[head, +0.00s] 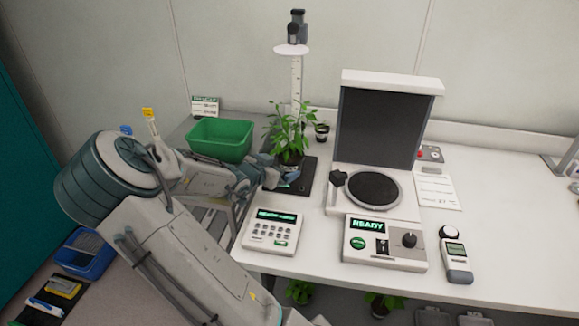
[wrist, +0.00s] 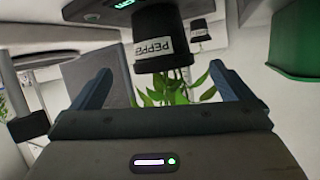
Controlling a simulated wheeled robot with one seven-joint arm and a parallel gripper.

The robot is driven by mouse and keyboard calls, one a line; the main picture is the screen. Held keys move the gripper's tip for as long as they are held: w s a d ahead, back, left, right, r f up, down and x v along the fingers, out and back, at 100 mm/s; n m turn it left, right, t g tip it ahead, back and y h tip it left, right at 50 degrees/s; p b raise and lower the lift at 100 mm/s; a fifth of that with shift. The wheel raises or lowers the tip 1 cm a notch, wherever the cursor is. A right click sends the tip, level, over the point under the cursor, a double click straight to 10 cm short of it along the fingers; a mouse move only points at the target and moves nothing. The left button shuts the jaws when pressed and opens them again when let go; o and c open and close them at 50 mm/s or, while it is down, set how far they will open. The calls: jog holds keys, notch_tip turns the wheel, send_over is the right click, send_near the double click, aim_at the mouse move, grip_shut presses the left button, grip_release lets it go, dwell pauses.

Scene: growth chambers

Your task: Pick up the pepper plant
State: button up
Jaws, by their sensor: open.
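The pepper plant (head: 290,125) is leafy and green in a dark pot. It stands upright on a black pad (head: 306,178) in front of a white height scale. In the wrist view, which is upside down, the pot (wrist: 160,42) shows a white label reading PEPPER, with leaves below it. My gripper (head: 280,180) is low beside the pot in the head view, on its near side. In the wrist view my gripper (wrist: 161,72) is open and empty, a finger to each side of the pot's line. I cannot tell whether the fingertips reach past the pot.
A green bin (head: 220,139) stands left of the plant. A small dark pot (head: 322,131) is behind it to the right. A keypad box (head: 271,231) is in front, and a device with a round dark plate (head: 373,188) and tall dark panel is to the right.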

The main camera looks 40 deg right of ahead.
aim_at(283, 163)
jog(key=shift+w+x, duration=0.2)
jog(key=shift+x, duration=3.3)
jog(key=shift+a, duration=0.1)
jog(key=shift+r, duration=0.1)
jog(key=c, duration=1.3)
jog(key=shift+c, duration=0.2)
